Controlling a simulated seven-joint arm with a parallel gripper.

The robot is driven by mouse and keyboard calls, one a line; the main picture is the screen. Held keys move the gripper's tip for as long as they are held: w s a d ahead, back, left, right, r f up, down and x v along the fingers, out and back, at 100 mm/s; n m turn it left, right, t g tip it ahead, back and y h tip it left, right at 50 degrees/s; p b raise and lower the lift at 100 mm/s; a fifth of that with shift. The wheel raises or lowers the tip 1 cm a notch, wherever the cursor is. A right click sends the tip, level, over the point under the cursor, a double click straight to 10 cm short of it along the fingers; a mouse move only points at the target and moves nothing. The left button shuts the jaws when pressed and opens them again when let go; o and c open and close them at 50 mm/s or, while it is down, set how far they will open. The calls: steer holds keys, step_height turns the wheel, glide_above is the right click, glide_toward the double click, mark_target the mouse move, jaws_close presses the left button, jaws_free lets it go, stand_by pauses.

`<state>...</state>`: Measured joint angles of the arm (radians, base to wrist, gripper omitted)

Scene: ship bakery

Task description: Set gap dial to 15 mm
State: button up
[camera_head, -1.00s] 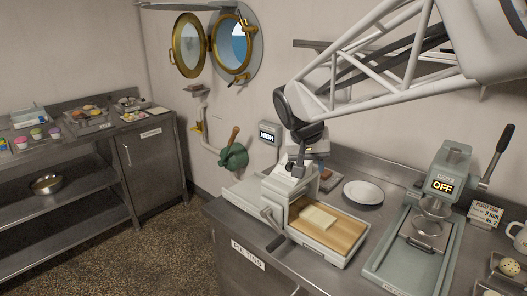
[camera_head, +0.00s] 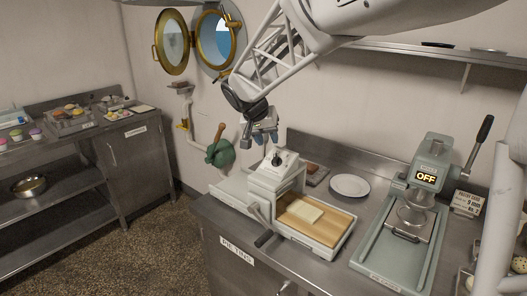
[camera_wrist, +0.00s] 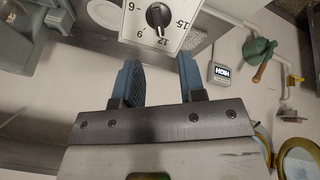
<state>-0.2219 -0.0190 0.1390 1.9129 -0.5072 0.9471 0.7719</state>
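The gap dial is a black knob (camera_wrist: 158,16) on a white plate with 6, 9, 12 and 15 around it. In the wrist view its white mark appears to point near 12. The dial plate (camera_head: 278,161) sits on top of the white dough sheeter (camera_head: 270,182). My gripper (camera_head: 264,138) is above the sheeter, close to the dial but apart from it. In the wrist view the two blue fingers (camera_wrist: 162,72) are open with nothing between them. The dial's upper edge is cut off there.
A crank handle (camera_head: 262,232) sticks out at the sheeter's front. Dough (camera_head: 303,209) lies on its wooden board. A press (camera_head: 412,190) reading OFF stands right, a white plate (camera_head: 350,185) behind. A green lever valve (camera_head: 219,153) is on the wall, left.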

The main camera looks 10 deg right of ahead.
mark_target(275, 155)
steer(key=shift+x, duration=3.9)
steer(key=shift+c, duration=0.4)
jaws_close()
